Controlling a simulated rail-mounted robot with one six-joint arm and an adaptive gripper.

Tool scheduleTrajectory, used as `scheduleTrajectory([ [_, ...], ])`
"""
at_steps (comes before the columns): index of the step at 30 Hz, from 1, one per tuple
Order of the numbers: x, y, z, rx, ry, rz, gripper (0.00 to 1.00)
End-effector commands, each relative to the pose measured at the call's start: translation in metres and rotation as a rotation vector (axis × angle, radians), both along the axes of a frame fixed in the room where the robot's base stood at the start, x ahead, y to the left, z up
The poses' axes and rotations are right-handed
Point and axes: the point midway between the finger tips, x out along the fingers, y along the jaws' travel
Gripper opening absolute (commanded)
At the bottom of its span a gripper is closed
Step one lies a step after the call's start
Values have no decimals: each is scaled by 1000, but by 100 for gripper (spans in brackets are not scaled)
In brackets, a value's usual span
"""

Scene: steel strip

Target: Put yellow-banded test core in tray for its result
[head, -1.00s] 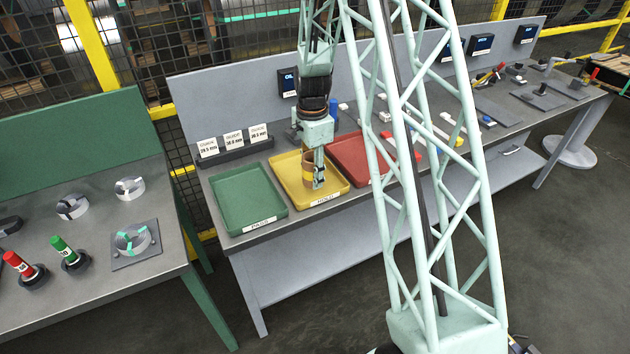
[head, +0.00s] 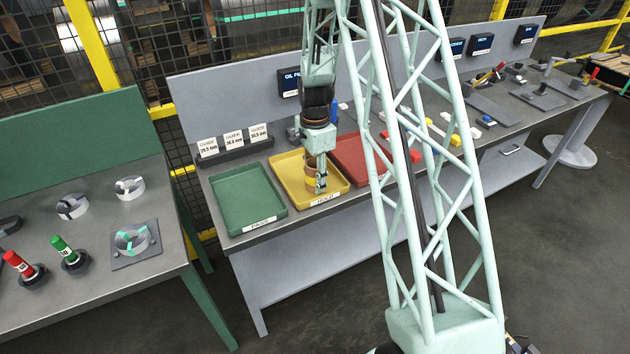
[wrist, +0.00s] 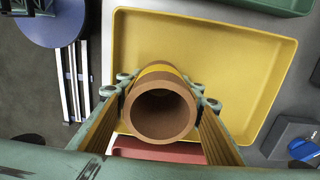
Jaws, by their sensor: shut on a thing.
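The yellow-banded test core (wrist: 163,112) is a brown hollow cylinder with a yellow band. My gripper (wrist: 162,92) is shut on it, one finger on each side, in the wrist view. In the head view my gripper (head: 318,180) holds the core (head: 313,178) upright at the yellow tray (head: 290,190). I cannot tell whether the core touches the tray floor. The yellow tray (wrist: 262,48) lies below the core in the wrist view. The green tray (head: 245,200) is to its left and the red tray (head: 352,150) to its right, partly hidden by my arm.
Three small cards (head: 233,141) stand in a holder behind the trays. A green-backed bench (head: 100,290) at the left holds rings and red and green plugs. Tools and small parts lie further right on the grey bench. The green tray is empty.

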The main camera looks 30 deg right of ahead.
Motion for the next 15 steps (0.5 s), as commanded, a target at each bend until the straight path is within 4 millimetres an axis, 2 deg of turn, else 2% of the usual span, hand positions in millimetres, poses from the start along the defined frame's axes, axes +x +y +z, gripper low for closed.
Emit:
scheduleTrajectory([
  [14,0,0,-4,0,0,0,23],
  [15,0,0,-4,0,0,0,35],
])
